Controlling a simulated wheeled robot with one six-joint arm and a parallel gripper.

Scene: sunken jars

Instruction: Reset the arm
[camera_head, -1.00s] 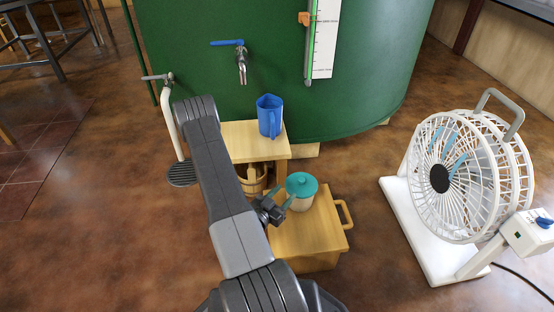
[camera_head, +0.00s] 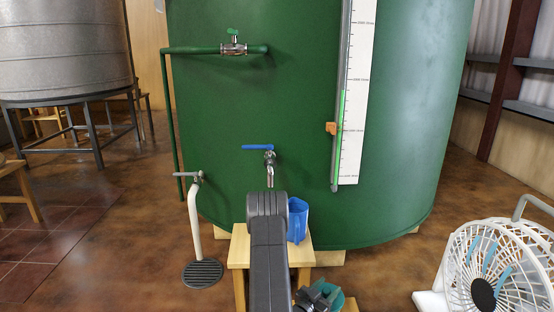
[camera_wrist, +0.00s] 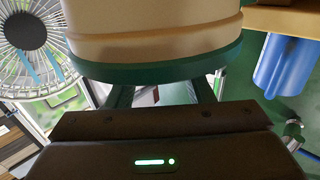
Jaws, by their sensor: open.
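My gripper (camera_head: 316,297) is at the bottom edge of the head view, low beside the wooden stand and close to a jar with a teal lid (camera_head: 336,299). In the wrist view, which looks upside down, the jar's cream body (camera_wrist: 150,28) and teal lid (camera_wrist: 160,70) fill the top middle. My gripper's two fingers (camera_wrist: 162,92) are spread apart, partly hidden behind the lid. I cannot tell whether they touch the jar. My arm rises in front of the wooden stand in the head view.
A blue jug (camera_head: 298,222) stands on the wooden stand (camera_head: 238,252) under the tap (camera_head: 269,165) of a green tank (camera_head: 300,100). A white fan (camera_head: 490,265) is at the right. A white standpipe (camera_head: 194,225) rises at the left.

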